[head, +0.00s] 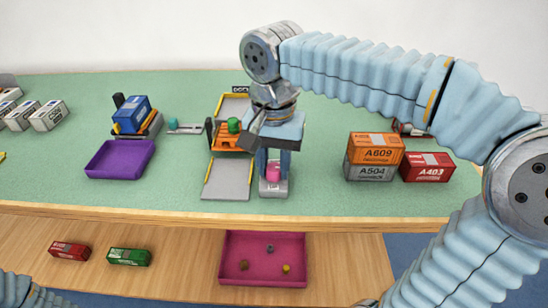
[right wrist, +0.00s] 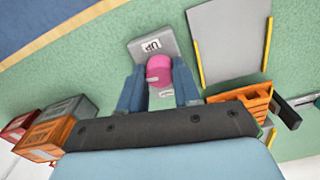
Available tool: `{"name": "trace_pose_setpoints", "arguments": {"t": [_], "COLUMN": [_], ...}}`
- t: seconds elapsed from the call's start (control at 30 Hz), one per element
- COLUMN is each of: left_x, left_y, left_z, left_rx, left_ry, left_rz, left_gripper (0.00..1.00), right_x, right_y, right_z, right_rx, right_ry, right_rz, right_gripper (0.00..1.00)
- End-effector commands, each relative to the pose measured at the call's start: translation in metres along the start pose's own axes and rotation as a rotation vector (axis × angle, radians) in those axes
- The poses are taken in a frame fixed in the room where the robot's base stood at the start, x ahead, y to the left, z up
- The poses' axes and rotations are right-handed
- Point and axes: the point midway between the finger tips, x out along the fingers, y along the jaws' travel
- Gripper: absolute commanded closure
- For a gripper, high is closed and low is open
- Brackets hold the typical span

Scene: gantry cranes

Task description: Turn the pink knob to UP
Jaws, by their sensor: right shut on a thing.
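The pink knob (head: 273,173) sits on a small grey control box (head: 273,190) beside the ramp's right edge. My right gripper (head: 273,167) points down over the box, its two blue fingers closed on either side of the knob. In the right wrist view the pink knob (right wrist: 158,70) sits between the fingers, and a pale mark shows on it. A label reading UP (right wrist: 151,46) is on the box, upside down in that view. A second label beyond the knob is partly covered by my gripper. My left gripper is out of view.
A grey ramp with yellow edges (head: 228,179) lies left of the box, with an orange carriage (head: 231,138) above it. Orange (head: 375,149), grey (head: 368,173) and red (head: 427,167) containers stand to the right. A purple tray (head: 120,159) is at left.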

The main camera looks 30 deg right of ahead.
Motion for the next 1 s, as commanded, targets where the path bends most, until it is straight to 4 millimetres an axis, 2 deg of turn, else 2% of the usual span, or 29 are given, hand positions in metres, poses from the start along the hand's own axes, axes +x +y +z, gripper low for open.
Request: {"name": "trace_pose_setpoints", "arguments": {"t": [0.5, 1.0], "left_x": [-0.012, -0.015], "left_y": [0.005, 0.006], "left_z": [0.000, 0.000], "left_rx": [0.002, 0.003], "left_ry": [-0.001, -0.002], "left_rz": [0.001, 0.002], "left_gripper": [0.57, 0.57], "right_x": [-0.002, -0.001], "right_y": [0.000, 0.000], "right_z": [-0.001, -0.001], "right_rx": [0.489, 0.963], "right_ry": [0.002, 0.002], "right_rz": [-0.003, -0.002], "right_gripper": [0.98, 0.98]}}
